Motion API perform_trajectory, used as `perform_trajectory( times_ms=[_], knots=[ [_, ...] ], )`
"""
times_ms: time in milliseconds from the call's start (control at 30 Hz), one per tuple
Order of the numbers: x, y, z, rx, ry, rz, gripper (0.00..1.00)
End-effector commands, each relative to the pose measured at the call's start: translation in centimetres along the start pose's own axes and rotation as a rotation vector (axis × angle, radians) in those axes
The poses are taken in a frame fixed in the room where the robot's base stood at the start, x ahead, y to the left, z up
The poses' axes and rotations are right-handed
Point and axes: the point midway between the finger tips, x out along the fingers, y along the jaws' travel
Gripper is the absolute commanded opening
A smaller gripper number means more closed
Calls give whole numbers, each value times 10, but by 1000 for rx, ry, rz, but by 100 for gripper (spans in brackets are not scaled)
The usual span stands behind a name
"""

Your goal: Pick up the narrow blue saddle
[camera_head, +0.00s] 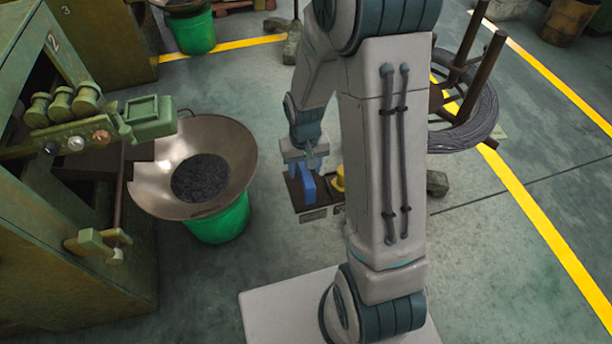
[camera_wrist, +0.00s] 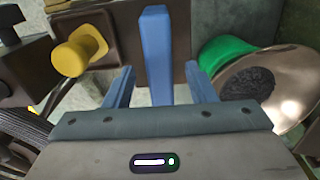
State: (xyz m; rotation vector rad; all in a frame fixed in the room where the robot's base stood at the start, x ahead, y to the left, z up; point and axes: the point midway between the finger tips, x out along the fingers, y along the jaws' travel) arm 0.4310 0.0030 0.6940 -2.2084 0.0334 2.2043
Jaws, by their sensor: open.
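The narrow blue saddle (camera_wrist: 156,45) stands up as a slim blue block in the middle of the wrist view, on a dark brown base (camera_wrist: 118,22). In the head view the blue saddle (camera_head: 308,186) shows just below my gripper (camera_head: 304,168), partly hidden by it. In the wrist view my gripper (camera_wrist: 159,72) is open, with one blue finger on each side of the saddle. Gaps show between the saddle and both fingers. The saddle's near end is hidden behind the gripper body.
A yellow piece (camera_wrist: 80,52) sits left of the saddle in the wrist view. A wide metal bowl (camera_head: 245,165) with dark contents rests on a green bucket (camera_head: 222,222). A green machine (camera_head: 60,200) stands left. A wire coil (camera_head: 470,130) on a stand lies right.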

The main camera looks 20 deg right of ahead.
Motion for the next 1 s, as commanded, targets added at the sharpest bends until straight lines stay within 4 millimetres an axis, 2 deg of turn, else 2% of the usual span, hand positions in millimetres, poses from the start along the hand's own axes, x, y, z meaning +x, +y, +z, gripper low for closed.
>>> perform_trajectory(
  times_ms=[100, 300, 600, 667, 800, 1000],
  knots=[
    [19, 0, 1, 0, -5, 0, 51],
    [44, 0, 0, 0, -3, 0, 51],
    [48, 0, 0, 0, -2, 0, 51],
    [48, 0, 0, 0, -2, 0, 37],
    [48, 0, 0, 0, -2, 0, 0],
    [47, 0, 0, 0, -1, 0, 0]
  ],
)
